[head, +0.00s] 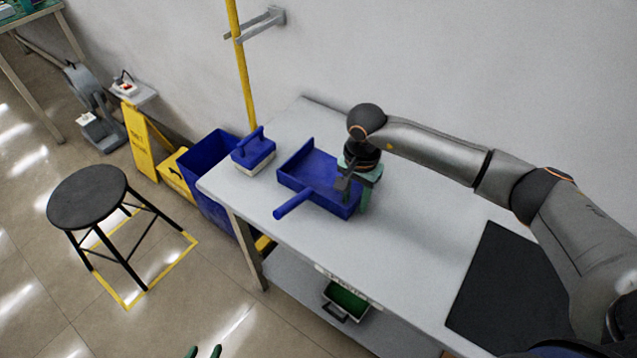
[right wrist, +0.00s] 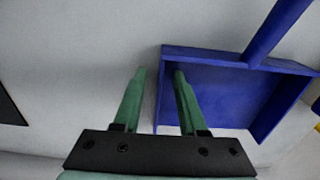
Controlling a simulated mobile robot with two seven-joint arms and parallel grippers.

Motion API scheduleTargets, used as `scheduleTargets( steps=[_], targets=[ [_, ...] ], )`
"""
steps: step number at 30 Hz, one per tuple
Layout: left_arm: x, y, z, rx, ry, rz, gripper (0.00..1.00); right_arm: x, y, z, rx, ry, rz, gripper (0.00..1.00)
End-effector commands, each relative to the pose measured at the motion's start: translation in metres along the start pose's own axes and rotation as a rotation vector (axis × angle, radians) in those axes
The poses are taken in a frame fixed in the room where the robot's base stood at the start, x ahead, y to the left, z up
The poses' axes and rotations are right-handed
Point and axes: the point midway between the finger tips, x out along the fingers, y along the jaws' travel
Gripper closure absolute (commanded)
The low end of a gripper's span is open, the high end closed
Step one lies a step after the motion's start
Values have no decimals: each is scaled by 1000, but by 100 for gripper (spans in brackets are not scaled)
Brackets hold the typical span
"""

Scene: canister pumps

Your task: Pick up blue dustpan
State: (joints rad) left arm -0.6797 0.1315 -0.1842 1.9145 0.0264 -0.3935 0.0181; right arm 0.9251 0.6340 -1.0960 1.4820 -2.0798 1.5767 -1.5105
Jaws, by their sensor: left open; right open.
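The blue dustpan (head: 314,168) lies on the grey table, its handle (head: 293,204) pointing toward the table's front edge. My right gripper (head: 358,195) is open at the dustpan's right side, pointing down. In the right wrist view, the open fingers (right wrist: 160,72) appear on either side of the dustpan's side wall, one over the table and one over the pan (right wrist: 215,90). I cannot tell whether they touch it. My left gripper (head: 205,352) shows only its green fingertips at the bottom edge of the head view, apart and empty, away from the table.
A blue brush (head: 254,150) stands left of the dustpan on the table (head: 400,250). A black mat (head: 510,285) lies at the right. A blue bin (head: 208,160), yellow wet-floor sign (head: 138,143) and black stool (head: 88,197) are at the left.

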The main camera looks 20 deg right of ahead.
Motion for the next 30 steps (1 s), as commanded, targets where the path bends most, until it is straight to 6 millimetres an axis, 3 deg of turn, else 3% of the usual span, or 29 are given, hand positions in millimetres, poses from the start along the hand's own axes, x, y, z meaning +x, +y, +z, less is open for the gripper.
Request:
scheduleTargets(
  steps=[10, 21, 30],
  targets=[
    [0, 0, 0, 0, -1, 0, 50, 9, 0, 0, -1, 0, -1, 60],
    [0, 0, 0, 0, -1, 0, 50, 9, 0, 0, 0, 0, -1, 100],
    [0, 0, 0, 0, -1, 0, 50, 9, 0, 0, 0, 0, -1, 100]
  ],
)
